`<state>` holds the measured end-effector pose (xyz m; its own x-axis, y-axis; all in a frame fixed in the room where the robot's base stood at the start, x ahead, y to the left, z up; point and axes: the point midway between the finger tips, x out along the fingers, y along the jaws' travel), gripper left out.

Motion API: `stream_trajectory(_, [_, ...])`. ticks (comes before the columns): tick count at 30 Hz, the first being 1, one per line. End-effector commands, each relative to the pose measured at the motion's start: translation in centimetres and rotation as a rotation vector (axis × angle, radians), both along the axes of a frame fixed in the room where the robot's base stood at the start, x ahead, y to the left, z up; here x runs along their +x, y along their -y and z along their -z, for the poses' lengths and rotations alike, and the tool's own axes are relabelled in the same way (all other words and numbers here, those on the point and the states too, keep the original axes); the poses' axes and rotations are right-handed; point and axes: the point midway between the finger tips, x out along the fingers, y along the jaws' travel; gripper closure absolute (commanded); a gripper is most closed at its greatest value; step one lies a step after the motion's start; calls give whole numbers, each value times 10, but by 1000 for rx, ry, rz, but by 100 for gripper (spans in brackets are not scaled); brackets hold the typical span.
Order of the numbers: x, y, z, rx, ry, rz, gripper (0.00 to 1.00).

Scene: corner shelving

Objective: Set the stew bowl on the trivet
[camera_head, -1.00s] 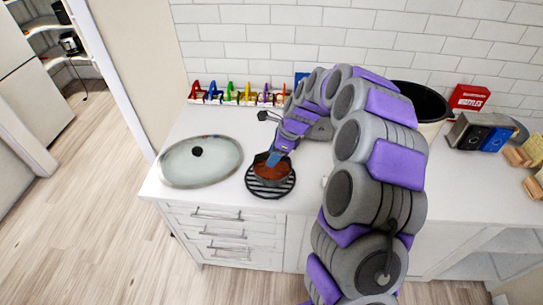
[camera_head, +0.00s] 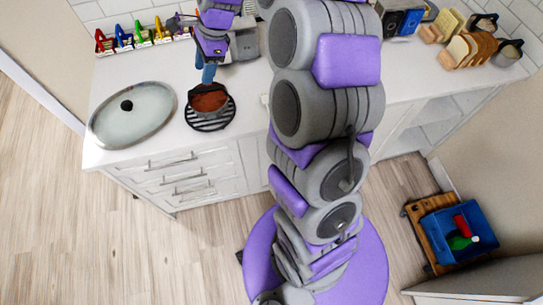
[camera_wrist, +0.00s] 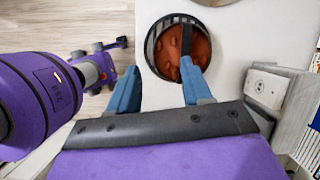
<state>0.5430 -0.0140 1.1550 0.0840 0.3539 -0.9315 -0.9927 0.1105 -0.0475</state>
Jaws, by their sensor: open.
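The stew bowl (camera_head: 209,100), dark-rimmed with red-brown stew, sits upright on the round black wire trivet (camera_head: 212,125) on the white counter. The wrist view shows the bowl (camera_wrist: 199,50) near the top, with the trivet's dark edge (camera_wrist: 151,48) beside it. A dark strip crosses the stew there; I cannot tell what it is. My gripper (camera_head: 207,78) is at the bowl's far side. Its blue fingers are spread apart in the wrist view (camera_wrist: 160,77), with nothing held between them. The right finger overlaps the bowl's edge in that picture; contact cannot be told.
A glass lid (camera_head: 135,117) lies left of the trivet. Coloured clips (camera_head: 135,35) line the wall behind. A bread rack (camera_head: 470,48) stands at the counter's right. A blue bin (camera_head: 458,232) is on the floor at right. The counter's front edge is just before the trivet.

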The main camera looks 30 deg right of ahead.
Motion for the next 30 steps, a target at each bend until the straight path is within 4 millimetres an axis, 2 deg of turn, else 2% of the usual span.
stream_trajectory(1, [-18, -9, -11, -16, 23, -90, 51])
stream_trajectory(3, [-46, -19, -22, -42, 49, -238, 51])
stream_trajectory(9, [-129, -35, -40, -114, 106, -647, 51])
stream_trajectory(15, [-215, -36, -45, -178, 133, -1029, 51])
stream_trajectory(21, [-296, -27, -38, -214, 133, -1372, 51])
stream_trajectory(24, [-329, -20, -32, -216, 127, -1504, 51])
stream_trajectory(27, [-351, -14, -27, -216, 123, -1597, 51])
stream_trajectory(30, [-364, -11, -24, -209, 118, -1650, 51])
